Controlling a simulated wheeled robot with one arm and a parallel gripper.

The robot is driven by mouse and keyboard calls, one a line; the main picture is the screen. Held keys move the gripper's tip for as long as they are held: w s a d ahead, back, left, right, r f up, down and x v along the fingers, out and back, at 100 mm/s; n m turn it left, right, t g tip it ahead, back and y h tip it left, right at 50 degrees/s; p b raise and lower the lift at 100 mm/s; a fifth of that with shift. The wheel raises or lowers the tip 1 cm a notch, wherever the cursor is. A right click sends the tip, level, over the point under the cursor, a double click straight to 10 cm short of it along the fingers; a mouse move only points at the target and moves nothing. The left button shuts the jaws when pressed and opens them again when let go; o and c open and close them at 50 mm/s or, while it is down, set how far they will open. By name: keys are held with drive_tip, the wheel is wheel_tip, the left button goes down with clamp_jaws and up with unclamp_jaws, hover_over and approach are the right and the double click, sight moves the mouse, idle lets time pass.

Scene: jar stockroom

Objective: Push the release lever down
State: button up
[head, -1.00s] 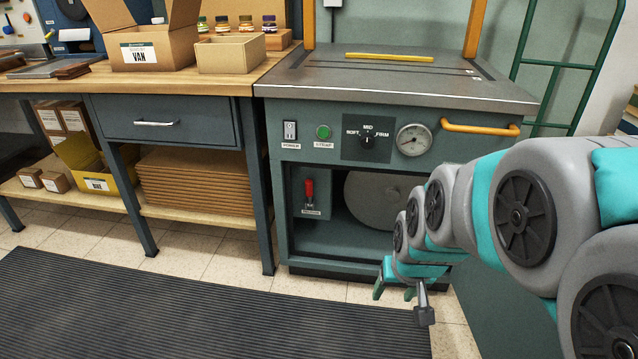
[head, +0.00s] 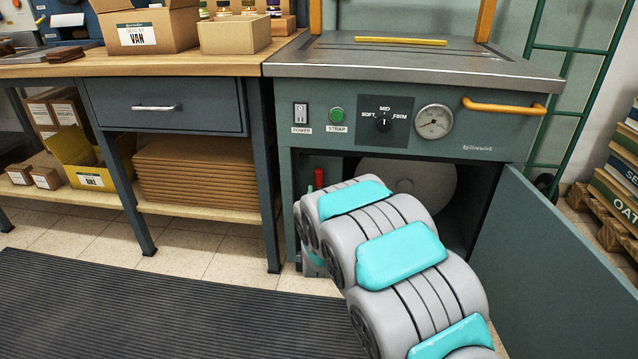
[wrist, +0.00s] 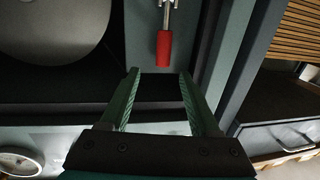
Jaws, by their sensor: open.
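The release lever has a red grip and a metal shaft; in the wrist view its red grip (wrist: 164,48) lies just beyond my fingertips, roughly in line with the gap between them. In the head view only the top of the red grip (head: 319,178) shows above my arm, inside the open bay of the strapping machine (head: 470,120). The lever looks upright. My gripper (wrist: 157,74) is open, with nothing between its green fingers. In the head view my arm hides the gripper and the lever's lower part.
The bay's door (head: 560,265) stands open at the right. A grey reel (head: 415,178) sits in the bay beside the lever. A workbench (head: 210,64) with a drawer and stacked cardboard stands to the left. A dark ribbed mat (head: 150,310) covers the floor in front.

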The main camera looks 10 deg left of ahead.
sight(319, 176)
drive_tip(key=shift+w+a+f+b, duration=0.1)
drive_tip(key=shift+w+a, duration=0.15)
drive_tip(key=shift+w, duration=1.05)
drive_tip(key=shift+w+a+r+b, duration=0.1)
drive_tip(key=shift+w+a, duration=0.15)
drive_tip(key=shift+w, duration=1.1)
drive_tip(key=shift+w+a+f+b, duration=0.1)
drive_tip(key=shift+w+a, duration=0.15)
drive_tip(key=shift+w, duration=1.05)
clamp_jaws()
